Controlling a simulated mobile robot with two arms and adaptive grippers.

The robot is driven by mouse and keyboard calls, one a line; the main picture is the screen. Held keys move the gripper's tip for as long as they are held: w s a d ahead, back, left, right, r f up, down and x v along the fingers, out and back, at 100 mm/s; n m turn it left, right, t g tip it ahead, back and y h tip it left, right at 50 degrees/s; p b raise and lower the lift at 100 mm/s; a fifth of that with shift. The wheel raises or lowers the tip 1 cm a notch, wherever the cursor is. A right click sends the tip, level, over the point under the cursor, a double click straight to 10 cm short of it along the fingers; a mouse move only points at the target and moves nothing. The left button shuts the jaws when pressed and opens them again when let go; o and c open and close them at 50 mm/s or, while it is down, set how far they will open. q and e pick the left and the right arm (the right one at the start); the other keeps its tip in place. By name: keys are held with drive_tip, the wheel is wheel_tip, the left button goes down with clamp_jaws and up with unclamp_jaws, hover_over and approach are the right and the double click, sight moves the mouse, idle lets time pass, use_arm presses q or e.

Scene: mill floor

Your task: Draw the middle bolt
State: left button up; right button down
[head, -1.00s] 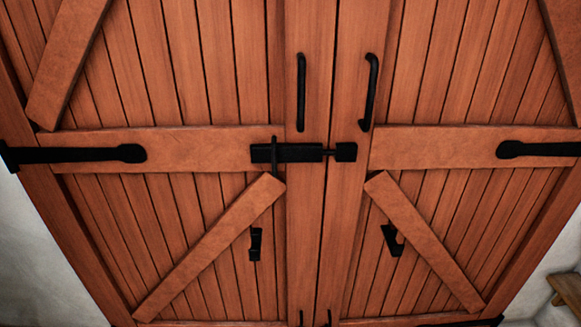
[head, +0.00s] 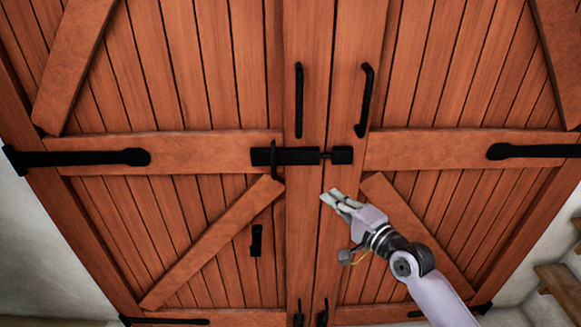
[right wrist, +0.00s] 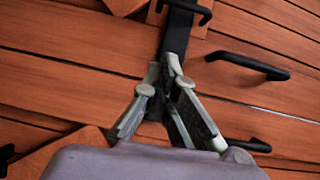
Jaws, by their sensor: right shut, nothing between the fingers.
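The middle bolt (head: 298,156) is black and lies horizontally on the closed wooden double doors. A short upright handle crosses its left end. At right, its thin rod bridges the seam to a black block (head: 342,155) on the right door. My right gripper (head: 331,197) is shut and empty, its fingertips just below the bolt's right part in the head view. In the right wrist view its shut fingertips (right wrist: 170,68) overlap the dark bolt (right wrist: 179,35) and hide part of it. I cannot tell whether they touch it. My left gripper is not in view.
Two tall black pull handles, left (head: 299,100) and right (head: 366,100), stand above the bolt. A black latch (head: 256,240) sits lower on the left door. Smaller black fittings (head: 298,314) show at the bottom. Wooden steps (head: 560,284) stand at the right.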

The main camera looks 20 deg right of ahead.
sight(274, 162)
drive_tip(key=shift+s+a+r, duration=0.1)
drive_tip(key=shift+a+r, duration=0.05)
drive_tip(key=shift+r, duration=0.35)
drive_tip(key=shift+s+a+r, duration=0.1)
drive_tip(key=shift+r, duration=0.35)
drive_tip(key=shift+w, duration=0.1)
drive_tip(key=s+a+p+x, duration=0.1)
drive_tip(key=a+p+x, duration=0.1)
drive_tip(key=x, duration=1)
drive_tip(key=shift+w+a+r+p, duration=0.15)
drive_tip(key=shift+w+a+p, duration=0.35)
drive_tip(key=shift+p, duration=0.3)
drive_tip(key=shift+a, duration=0.1)
